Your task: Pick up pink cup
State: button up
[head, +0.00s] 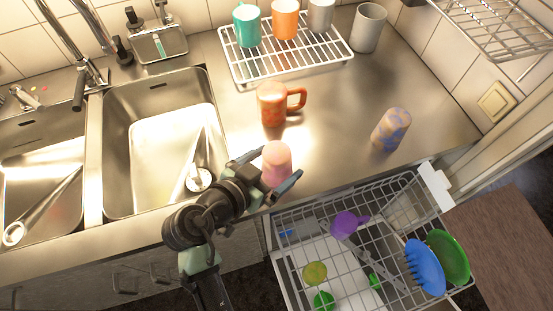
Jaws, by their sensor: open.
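The pink cup (277,160) stands on the steel counter near its front edge, right of the sink. My gripper (267,172) is open, with one finger on the left side of the cup and the other at its lower right. The cup is between or very close to the fingers. I cannot tell whether they touch it. The lower part of the cup is partly hidden by my gripper.
An orange mug (272,104) stands just behind the cup, and a patterned cup (391,129) stands to the right. A white rack (240,68) with cups is at the back. Below the counter edge, a pulled-out dishwasher basket (330,212) holds several dishes.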

jog(key=shift+r+x, duration=0.2)
jog(key=shift+x, duration=1.7)
jog(key=shift+w+a, duration=0.1)
jog(key=shift+w, duration=0.05)
jog(key=c, duration=1.3)
